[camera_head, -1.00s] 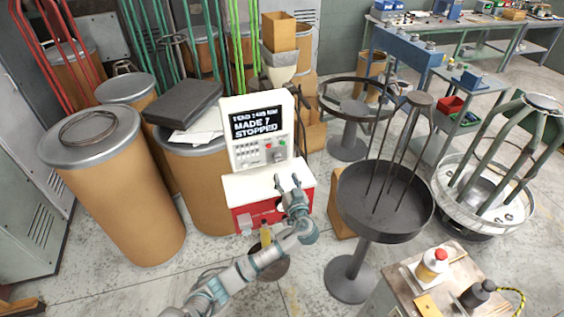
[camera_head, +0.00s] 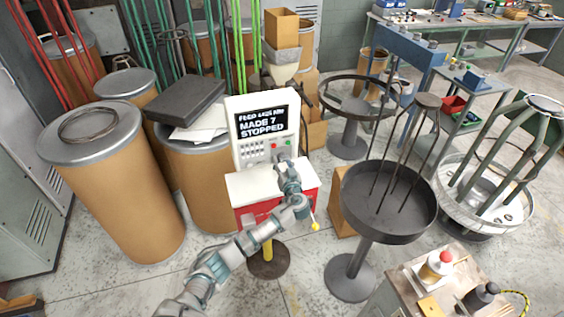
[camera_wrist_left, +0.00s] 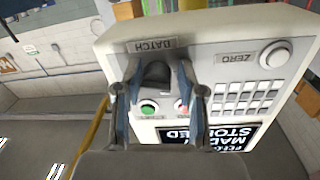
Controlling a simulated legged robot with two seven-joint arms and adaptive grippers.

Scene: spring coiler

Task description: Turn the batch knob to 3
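The coiler's white control panel (camera_head: 240,135) has a screen (camera_head: 262,122) reading "MADE 7" and "STOPPED". In the left wrist view the panel appears upside down, and the dark batch knob (camera_wrist_left: 155,74) sits beside the "BATCH" label (camera_wrist_left: 151,45). My left gripper (camera_head: 284,162) is at the lower right of the panel. In the wrist view its fingers (camera_wrist_left: 158,78) are apart, one on each side of the knob. I cannot tell whether they touch it. The knob's number marks cannot be read, and my gripper hides the knob in the head view. My right gripper is not in view.
Green (camera_wrist_left: 149,107) and red (camera_wrist_left: 181,106) buttons lie close by the knob, partly behind my fingers. A white "ZERO" button (camera_wrist_left: 275,54) and a keypad are on the same panel. A yellow-tipped lever (camera_head: 314,226) is beside my forearm. A dark round tray (camera_head: 390,215) stands to the right.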

